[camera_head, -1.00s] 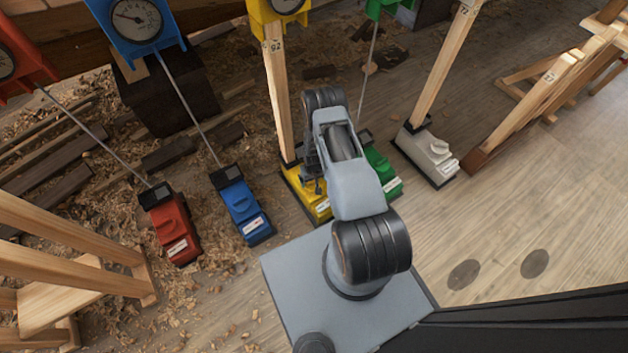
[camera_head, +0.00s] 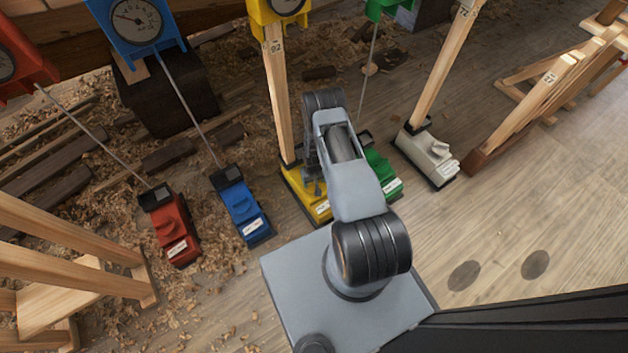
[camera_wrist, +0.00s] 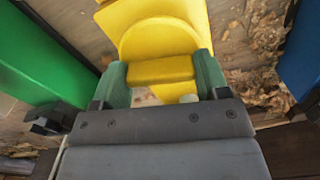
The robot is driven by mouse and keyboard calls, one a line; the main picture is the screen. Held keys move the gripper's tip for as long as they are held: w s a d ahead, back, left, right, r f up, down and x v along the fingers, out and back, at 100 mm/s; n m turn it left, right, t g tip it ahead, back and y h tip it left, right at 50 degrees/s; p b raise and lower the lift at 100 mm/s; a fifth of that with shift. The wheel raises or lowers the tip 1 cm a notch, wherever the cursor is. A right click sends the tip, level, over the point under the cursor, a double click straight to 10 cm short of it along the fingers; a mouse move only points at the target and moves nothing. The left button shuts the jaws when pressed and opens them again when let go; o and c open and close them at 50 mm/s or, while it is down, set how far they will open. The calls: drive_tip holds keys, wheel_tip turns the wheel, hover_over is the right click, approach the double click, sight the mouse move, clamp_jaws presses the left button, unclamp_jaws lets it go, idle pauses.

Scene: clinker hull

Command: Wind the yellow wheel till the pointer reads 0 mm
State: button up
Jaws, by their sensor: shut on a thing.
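The yellow unit (camera_head: 302,190) stands on the floor at the foot of a wooden post, partly hidden behind my arm in the head view. In the wrist view its yellow wheel (camera_wrist: 158,38) shows as a round part with a raised bar (camera_wrist: 160,70) across it. My gripper (camera_wrist: 161,78) has its two green-padded fingers closed on either side of that bar. In the head view the gripper is mostly hidden by my arm. A yellow dial housing (camera_head: 272,14) sits at the top edge; its dial (camera_head: 287,4) is cut off, so the pointer reading cannot be told.
A blue unit (camera_head: 243,208) and a red unit (camera_head: 173,232) stand to the left. A green unit (camera_head: 383,174) is close on the right, with a white unit (camera_head: 427,155) beyond. A wooden trestle (camera_head: 75,240) is at lower left.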

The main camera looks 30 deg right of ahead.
drive_tip(key=shift+m, duration=0.3)
drive_tip(key=m+b, duration=0.2)
drive_tip(key=m, duration=0.4)
drive_tip(key=m+b, duration=0.1)
drive_tip(key=m, duration=0.4)
drive_tip(key=shift+m, duration=0.6)
drive_tip(key=o, duration=0.9)
drive_tip(key=shift+o, duration=0.2)
wheel_tip(320, 180, up, 14)
drive_tip(key=p, duration=0.5)
drive_tip(key=shift+f, duration=0.1)
